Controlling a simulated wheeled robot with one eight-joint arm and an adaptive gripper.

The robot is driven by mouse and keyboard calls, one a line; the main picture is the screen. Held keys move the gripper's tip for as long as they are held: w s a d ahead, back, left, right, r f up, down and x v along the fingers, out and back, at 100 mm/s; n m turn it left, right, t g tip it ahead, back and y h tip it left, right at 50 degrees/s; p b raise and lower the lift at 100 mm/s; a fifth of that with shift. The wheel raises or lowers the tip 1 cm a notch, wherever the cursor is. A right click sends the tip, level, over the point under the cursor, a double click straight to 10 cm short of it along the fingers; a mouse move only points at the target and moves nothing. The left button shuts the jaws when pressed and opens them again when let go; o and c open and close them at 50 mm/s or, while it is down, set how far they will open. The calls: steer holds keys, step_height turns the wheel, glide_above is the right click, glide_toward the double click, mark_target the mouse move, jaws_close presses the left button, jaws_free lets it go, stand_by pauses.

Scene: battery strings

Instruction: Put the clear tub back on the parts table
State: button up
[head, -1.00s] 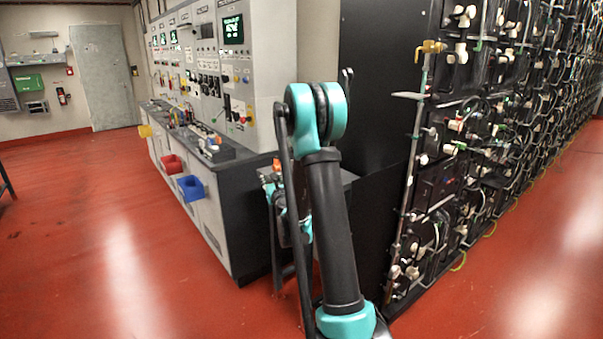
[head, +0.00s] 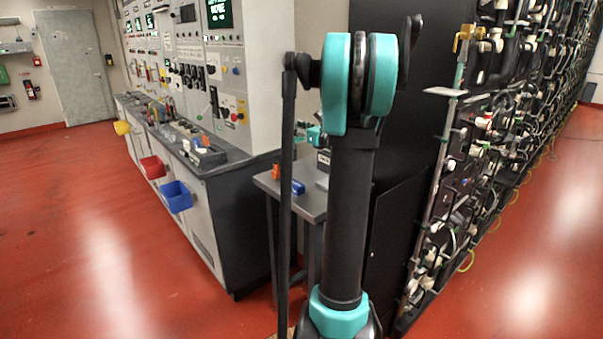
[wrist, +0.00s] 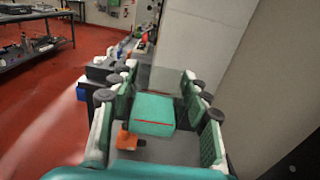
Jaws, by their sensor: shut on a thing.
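In the wrist view my gripper (wrist: 158,72) has its two green-padded fingers wide apart, one at each side. Between them is a teal shape with a thin red line, which I take to be the clear tub (wrist: 153,108); its clear walls are hard to make out. The small grey parts table (head: 262,182) stands in the head view between the console and the black cabinet. It also shows below the fingers in the wrist view (wrist: 178,150). My upright arm hides part of the table and most of the gripper in the head view.
An orange item (head: 277,170) and a blue item (head: 297,187) lie on the table's left side. The control console (head: 215,165), with a red bin (head: 152,167) and a blue bin (head: 177,196), borders the left. The battery rack (head: 470,170) borders the right. Red floor at left is open.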

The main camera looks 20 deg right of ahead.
step_height(320, 180, down, 17)
steer(key=shift+f, duration=0.1)
stand_by(0.5)
steer(key=shift+f, duration=0.15)
steer(key=o, duration=1.2)
